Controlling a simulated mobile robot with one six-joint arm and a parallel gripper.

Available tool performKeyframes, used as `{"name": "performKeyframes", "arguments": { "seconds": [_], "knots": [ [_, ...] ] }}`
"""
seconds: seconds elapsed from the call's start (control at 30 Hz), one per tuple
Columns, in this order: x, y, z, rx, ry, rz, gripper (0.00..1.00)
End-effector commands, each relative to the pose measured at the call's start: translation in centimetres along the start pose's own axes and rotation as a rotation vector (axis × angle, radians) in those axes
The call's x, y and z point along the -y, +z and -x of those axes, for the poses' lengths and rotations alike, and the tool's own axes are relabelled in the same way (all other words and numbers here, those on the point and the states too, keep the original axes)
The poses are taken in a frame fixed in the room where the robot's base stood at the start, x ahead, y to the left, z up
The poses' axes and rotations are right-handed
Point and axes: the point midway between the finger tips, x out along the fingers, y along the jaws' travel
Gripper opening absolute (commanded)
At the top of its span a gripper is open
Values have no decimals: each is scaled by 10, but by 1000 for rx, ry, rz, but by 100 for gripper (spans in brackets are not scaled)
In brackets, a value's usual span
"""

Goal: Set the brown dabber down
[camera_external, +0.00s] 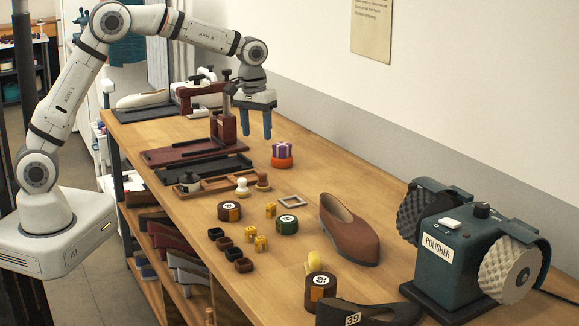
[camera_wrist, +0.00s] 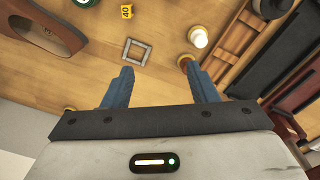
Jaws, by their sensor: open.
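The brown dabber (camera_external: 262,181) stands upright on the wooden bench, just right of a cream-topped dabber (camera_external: 242,187). In the wrist view the brown dabber (camera_wrist: 184,60) shows only in part, behind the tip of the right-hand finger. The cream-topped dabber (camera_wrist: 198,37) is in clear sight beside it. My gripper (camera_external: 257,133) is open, with its blue fingers pointing down, above and behind the dabbers in the outside view. Nothing shows between the fingers in the wrist view (camera_wrist: 158,70). The gripper appears clear of the brown dabber.
A grey square frame (camera_external: 291,201) lies right of the dabbers. A purple box on an orange disc (camera_external: 282,161) stands behind them. A dark red press (camera_external: 222,128) and black tray (camera_external: 205,169) are at left. A brown shoe (camera_external: 349,232) and polisher (camera_external: 455,260) stand farther right.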

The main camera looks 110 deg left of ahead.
Motion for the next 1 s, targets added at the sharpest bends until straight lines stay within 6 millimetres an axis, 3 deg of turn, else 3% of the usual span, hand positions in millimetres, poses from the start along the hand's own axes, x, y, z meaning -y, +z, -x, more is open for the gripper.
{"name": "performKeyframes", "arguments": {
  "seconds": [0.03, 0.13, 0.27, 0.4, 0.6, 0.8, 1.0],
  "knots": [
    [-11, 34, 20, -14, 13, -83, 53],
    [-22, 94, 46, -34, 33, -244, 53],
    [-21, 172, 70, -62, 61, -452, 53],
    [-4, 251, 86, -94, 93, -675, 53],
    [43, 347, 87, -139, 139, -984, 53],
    [86, 401, 72, -173, 174, -1200, 53],
    [102, 416, 63, -184, 185, -1276, 50]
  ]
}}
